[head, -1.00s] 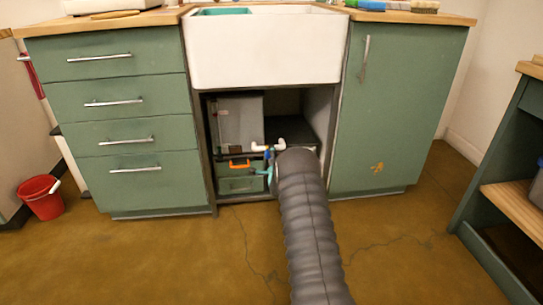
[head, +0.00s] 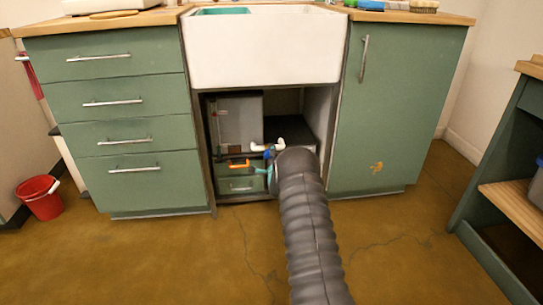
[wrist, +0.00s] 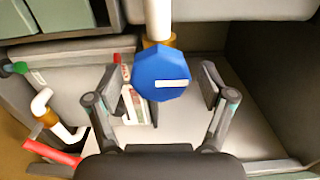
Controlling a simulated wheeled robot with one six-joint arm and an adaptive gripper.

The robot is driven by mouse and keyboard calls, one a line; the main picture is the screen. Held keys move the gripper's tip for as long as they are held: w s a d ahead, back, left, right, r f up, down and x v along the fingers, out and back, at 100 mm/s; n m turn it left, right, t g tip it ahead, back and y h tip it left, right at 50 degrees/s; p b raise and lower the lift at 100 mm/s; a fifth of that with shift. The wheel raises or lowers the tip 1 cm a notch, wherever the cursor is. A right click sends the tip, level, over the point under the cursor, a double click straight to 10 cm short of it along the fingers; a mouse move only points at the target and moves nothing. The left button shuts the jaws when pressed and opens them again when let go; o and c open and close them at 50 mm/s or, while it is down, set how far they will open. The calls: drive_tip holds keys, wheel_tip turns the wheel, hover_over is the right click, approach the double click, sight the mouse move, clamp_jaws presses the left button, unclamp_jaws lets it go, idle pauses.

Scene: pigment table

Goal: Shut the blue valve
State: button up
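The blue valve (wrist: 161,76) is a faceted knob with a white bar that lies nearly level in the wrist view. It sits on a white pipe with brass-coloured fittings. My gripper (wrist: 159,84) is open, with one finger on each side of the knob and a visible gap at both sides. I cannot tell how deep the fingertips reach relative to the knob. In the head view, my grey sleeved arm reaches into the open space under the sink. It hides most of the gripper, and only a small blue patch of the valve (head: 267,154) shows.
A red handle (wrist: 52,152) and a green knob (wrist: 20,67) are at the left of the wrist view. In the head view, an orange handle (head: 239,163) is left of the gripper. Cabinet drawers (head: 120,130) and a door (head: 395,120) flank the opening beneath the white sink (head: 265,50).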

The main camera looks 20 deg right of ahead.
drive_tip(key=v, duration=1.2)
idle(0.5)
